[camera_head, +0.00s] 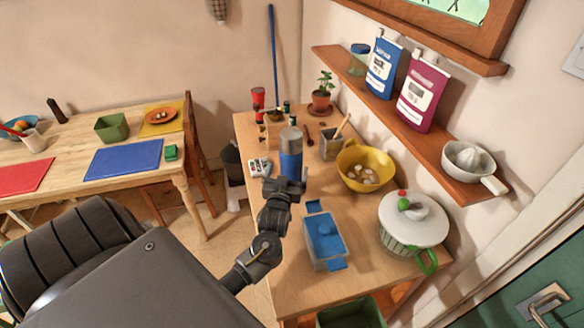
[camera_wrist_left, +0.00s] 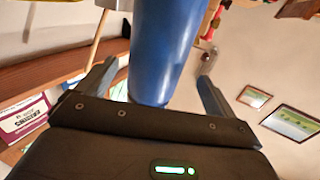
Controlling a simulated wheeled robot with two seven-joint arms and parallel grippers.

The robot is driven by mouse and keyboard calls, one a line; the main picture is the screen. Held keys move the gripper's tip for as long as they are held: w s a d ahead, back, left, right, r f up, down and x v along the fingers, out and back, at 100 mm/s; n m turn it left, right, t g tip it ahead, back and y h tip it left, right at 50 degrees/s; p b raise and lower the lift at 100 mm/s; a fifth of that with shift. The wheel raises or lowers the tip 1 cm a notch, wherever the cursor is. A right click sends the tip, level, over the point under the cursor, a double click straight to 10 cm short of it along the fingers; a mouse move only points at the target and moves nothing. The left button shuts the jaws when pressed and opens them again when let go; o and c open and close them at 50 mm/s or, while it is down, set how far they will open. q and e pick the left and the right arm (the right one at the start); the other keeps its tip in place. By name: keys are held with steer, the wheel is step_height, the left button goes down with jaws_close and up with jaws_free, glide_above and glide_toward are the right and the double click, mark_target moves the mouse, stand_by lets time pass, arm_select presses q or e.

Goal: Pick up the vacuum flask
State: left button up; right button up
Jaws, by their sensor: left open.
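The vacuum flask (camera_head: 291,153) is a blue cylinder with a grey top, standing upright on the wooden counter in the head view. My left gripper (camera_head: 284,186) is at its lower part, on the near side. In the left wrist view the blue flask (camera_wrist_left: 166,50) stands between the two spread fingers of my left gripper (camera_wrist_left: 155,85). The fingers are open, with a visible gap at least on the right side. The flask's base is hidden behind my gripper in the head view. My right gripper is not in view.
A blue-lidded box (camera_head: 324,240), a yellow bowl (camera_head: 365,168) and a white lidded pot (camera_head: 413,222) stand to the right on the counter. A remote (camera_head: 260,167) lies left of the flask. A grey container (camera_head: 330,145) with a wooden-handled tool stands close behind.

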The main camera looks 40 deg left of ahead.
arm_select(q)
steer(key=shift+r, duration=0.1)
steer(key=shift+w+a+r+p, duration=0.1)
steer(key=shift+w+p, duration=0.2)
steer(key=shift+p, duration=0.1)
steer(key=p+x, duration=0.1)
steer(key=x, duration=0.2)
steer(key=shift+w+f+p, duration=0.25)
steer(key=shift+f+p, duration=0.1)
steer(key=shift+w+a+f, duration=0.15)
steer(key=shift+w+a, duration=0.05)
steer(key=shift+w, duration=0.3)
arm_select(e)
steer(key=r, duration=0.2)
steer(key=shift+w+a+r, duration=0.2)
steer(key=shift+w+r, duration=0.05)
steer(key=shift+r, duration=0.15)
arm_select(q)
steer(key=shift+c, duration=0.2)
steer(key=c, duration=1.3)
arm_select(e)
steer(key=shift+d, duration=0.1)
